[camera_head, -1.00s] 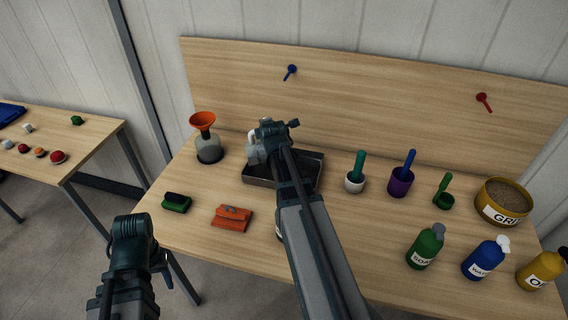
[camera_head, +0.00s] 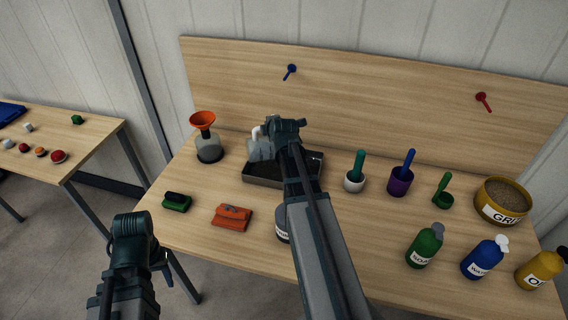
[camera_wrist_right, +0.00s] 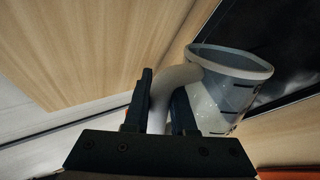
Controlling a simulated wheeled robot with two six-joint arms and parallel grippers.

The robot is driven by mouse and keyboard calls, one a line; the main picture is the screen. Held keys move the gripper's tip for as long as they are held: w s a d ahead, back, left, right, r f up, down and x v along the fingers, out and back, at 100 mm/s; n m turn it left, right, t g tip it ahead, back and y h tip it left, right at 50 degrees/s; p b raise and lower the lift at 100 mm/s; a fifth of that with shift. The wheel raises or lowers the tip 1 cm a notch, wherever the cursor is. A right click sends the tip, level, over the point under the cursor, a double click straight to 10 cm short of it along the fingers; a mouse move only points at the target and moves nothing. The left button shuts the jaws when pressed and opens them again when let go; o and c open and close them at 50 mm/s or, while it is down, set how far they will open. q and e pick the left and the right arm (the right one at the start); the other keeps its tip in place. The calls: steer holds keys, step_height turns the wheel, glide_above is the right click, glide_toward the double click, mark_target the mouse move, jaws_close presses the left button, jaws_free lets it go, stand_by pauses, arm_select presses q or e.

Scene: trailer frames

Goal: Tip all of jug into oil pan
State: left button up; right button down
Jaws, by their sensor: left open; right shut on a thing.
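The jug (camera_head: 262,149) is pale and translucent with a white handle. My right gripper (camera_head: 280,130) is shut on its handle and holds it over the back left of the oil pan (camera_head: 262,182). In the right wrist view the handle (camera_wrist_right: 168,88) runs between the fingers, and the jug body (camera_wrist_right: 222,98) leans beside them with its mouth towards the dark pan (camera_wrist_right: 290,45). The jug looks tilted; I cannot tell whether anything is left inside. The pan's floor looks dark; my right arm hides part of it. My left gripper (camera_head: 135,232) is open and empty, off the table's front left.
A bottle with an orange funnel (camera_head: 203,122) stands left of the pan. A green block (camera_head: 176,203) and an orange pouch (camera_head: 232,216) lie in front. Cups, labelled bottles (camera_head: 425,246) and a grit tub (camera_head: 502,201) stand right. My arm partly hides a labelled container (camera_head: 282,225).

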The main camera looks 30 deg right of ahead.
steer(key=shift+w+a+f+n+h+b, duration=0.2)
steer(key=shift+a+n+h, duration=0.1)
steer(key=shift+a, duration=0.2)
steer(key=shift+w+a+f+n+h+b, duration=0.1)
steer(key=shift+w+a+f+n+h, duration=0.15)
steer(key=shift+a, duration=0.2)
steer(key=shift+s+r, duration=0.1)
steer(key=shift+a+h, duration=0.25)
steer(key=shift+a, duration=0.1)
steer(key=a, duration=0.1)
steer(key=w+a+n+h, duration=0.1)
steer(key=a, duration=0.1)
steer(key=shift+w+a+r+g, duration=0.15)
steer(key=shift+w+g, duration=0.05)
steer(key=shift+g, duration=0.1)
steer(key=shift+w+a+n+h+b, duration=0.3)
steer(key=shift+a+n+h+b, duration=0.25)
steer(key=shift+a+n+h, duration=0.15)
steer(key=w+a+f+n+h+b, duration=0.1)
steer(key=a+f+n+h+b, duration=0.2)
steer(key=b, duration=0.5)
steer(key=w+a+f+n+h+b, duration=0.2)
steer(key=a+n+h+b, duration=0.2)
steer(key=b, duration=0.4)
steer(key=shift+w+a+f+n+t+b, duration=0.2)
steer(key=shift+a+f+n+t+b, duration=0.25)
steer(key=shift+a, duration=0.95)
steer(key=shift+r, duration=0.15)
